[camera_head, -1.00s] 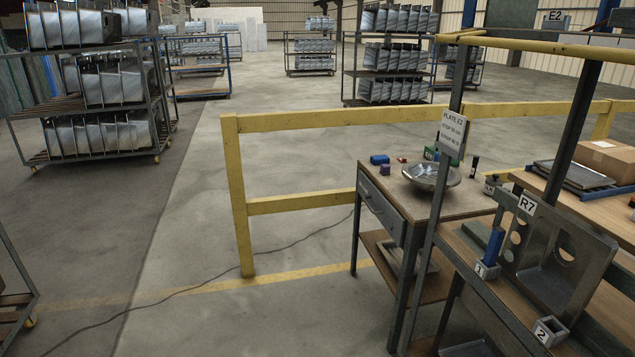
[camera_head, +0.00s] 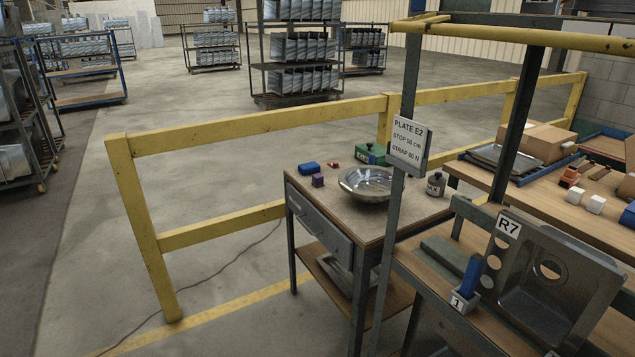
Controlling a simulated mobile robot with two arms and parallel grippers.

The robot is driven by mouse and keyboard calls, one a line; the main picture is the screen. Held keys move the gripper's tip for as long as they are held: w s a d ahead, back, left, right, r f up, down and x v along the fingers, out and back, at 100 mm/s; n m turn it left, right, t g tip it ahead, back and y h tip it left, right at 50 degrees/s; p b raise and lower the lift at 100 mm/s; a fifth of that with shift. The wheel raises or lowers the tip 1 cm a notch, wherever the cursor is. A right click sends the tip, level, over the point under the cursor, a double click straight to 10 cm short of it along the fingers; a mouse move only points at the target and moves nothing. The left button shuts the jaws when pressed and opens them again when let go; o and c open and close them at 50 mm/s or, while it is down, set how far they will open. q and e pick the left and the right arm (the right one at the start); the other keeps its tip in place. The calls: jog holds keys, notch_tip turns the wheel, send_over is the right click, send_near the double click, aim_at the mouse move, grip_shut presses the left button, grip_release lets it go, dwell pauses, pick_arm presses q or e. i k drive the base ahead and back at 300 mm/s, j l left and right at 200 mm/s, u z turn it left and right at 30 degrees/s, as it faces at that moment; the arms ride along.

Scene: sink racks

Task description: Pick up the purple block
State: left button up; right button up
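The purple block (camera_head: 318,180) is a small cube on the wooden top of a small grey-framed table (camera_head: 335,202), near its left side. It sits just in front of a blue block (camera_head: 309,168) and to the left of a shiny metal bowl (camera_head: 362,186). Nothing covers the purple block. Neither of my grippers is in the picture.
A yellow rail (camera_head: 220,129) runs behind and left of the table. A grey post with a "PLATE E2" sign (camera_head: 409,142) stands at the table's right front. A rack with a sink marked R7 (camera_head: 549,278) is at right.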

aim_at(318, 180)
jog(key=i+z, duration=0.15)
jog(key=z, duration=0.75)
jog(key=i+j+z, duration=0.2)
jog(key=j, duration=0.15)
jog(key=i+j+z, duration=0.2)
jog(key=j, duration=0.15)
jog(key=i+j+z, duration=0.2)
jog(key=j, duration=0.15)
jog(key=i+j+z, duration=0.2)
jog(key=j, duration=0.2)
jog(key=j+z, duration=0.25)
jog(key=j, duration=0.15)
jog(key=i+j, duration=0.1)
jog(key=j, duration=0.45)
jog(key=i+j, duration=0.15)
jog(key=j, duration=0.4)
jog(key=i+j, duration=0.1)
jog(key=j, duration=0.5)
jog(key=i+j, duration=0.1)
jog(key=j, duration=0.45)
jog(key=j+u, duration=0.45)
